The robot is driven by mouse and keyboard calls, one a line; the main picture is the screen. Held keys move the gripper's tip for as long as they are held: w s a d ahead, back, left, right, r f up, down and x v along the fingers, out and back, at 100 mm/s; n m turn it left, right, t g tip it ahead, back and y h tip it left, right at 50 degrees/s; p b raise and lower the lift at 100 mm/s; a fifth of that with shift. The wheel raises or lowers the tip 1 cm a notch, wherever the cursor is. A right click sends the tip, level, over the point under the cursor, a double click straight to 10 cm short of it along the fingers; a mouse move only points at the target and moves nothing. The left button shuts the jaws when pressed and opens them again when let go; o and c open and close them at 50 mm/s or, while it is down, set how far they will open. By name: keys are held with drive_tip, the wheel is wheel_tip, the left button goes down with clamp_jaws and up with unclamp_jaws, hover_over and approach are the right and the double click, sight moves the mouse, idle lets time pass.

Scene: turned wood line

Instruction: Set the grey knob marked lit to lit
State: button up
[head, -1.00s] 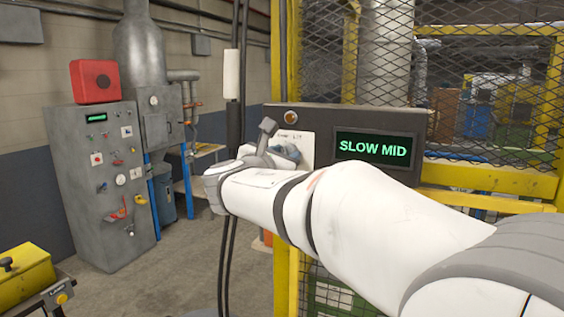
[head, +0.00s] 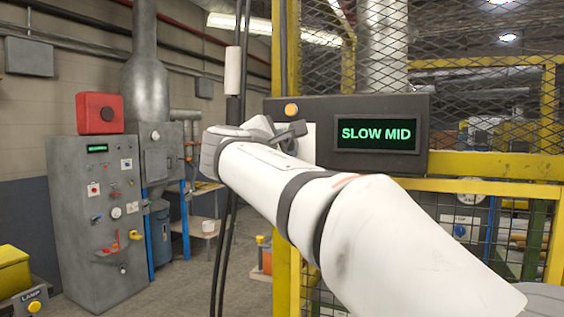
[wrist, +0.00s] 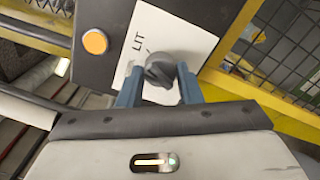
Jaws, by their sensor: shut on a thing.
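The grey knob (wrist: 160,68) sits on a white plate (wrist: 185,30) with the printed word LIT, in the wrist view. My gripper (wrist: 158,78) has its two blue-grey fingers on either side of the knob and is shut on it. The knob's pointer direction is hard to tell between the fingers. An orange lamp (wrist: 95,41) beside the plate glows; it also shows in the head view (head: 291,110). In the head view my wrist hides most of the plate and the knob.
The dark panel carries a display (head: 378,135) reading SLOW MID in green. A yellow-framed mesh fence (head: 480,100) stands behind it. A grey cabinet (head: 75,210) with a red box (head: 100,113) on top stands left. Black cables (head: 232,200) hang near my wrist.

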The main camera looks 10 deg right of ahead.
drive_tip(key=shift+f+m+b, duration=0.3)
drive_tip(key=shift+m+b, duration=0.25)
drive_tip(key=shift+m, duration=0.05)
drive_tip(key=shift+r, duration=0.1)
drive_tip(key=o, duration=1)
drive_tip(key=shift+s+r, duration=0.1)
drive_tip(key=shift+r, duration=0.05)
drive_tip(key=b+v, duration=0.1)
drive_tip(key=v, duration=0.7)
drive_tip(key=shift+b, duration=0.4)
